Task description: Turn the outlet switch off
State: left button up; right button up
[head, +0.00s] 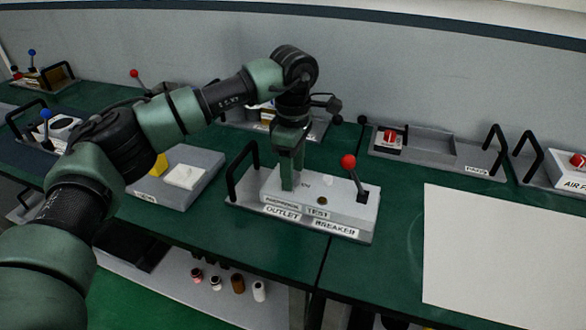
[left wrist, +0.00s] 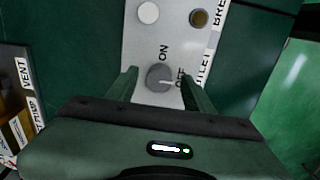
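The outlet breaker box (head: 330,207) is a white box on a grey tray on the green bench. In the left wrist view its round grey switch knob (left wrist: 158,77) sits by the printed words ON and OFF. A pale mark on the knob seems to point towards OFF. My left gripper (head: 289,186) reaches down over the left part of the box. Its two fingers stand apart on either side of the knob, with visible gaps, so it looks open. In the head view the gripper hides the knob. My right gripper is not in view.
A red-balled lever (head: 349,162) rises from the box's right side. A black handle (head: 243,170) stands at the tray's left end. A grey module (head: 180,177) lies to the left, and a large white panel (head: 505,255) lies to the right. Other trays line the wall.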

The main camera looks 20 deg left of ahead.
pick_arm(q)
notch_tip(320, 180, up, 8)
jog(key=shift+f+b, duration=0.1)
jog(key=shift+b, duration=0.35)
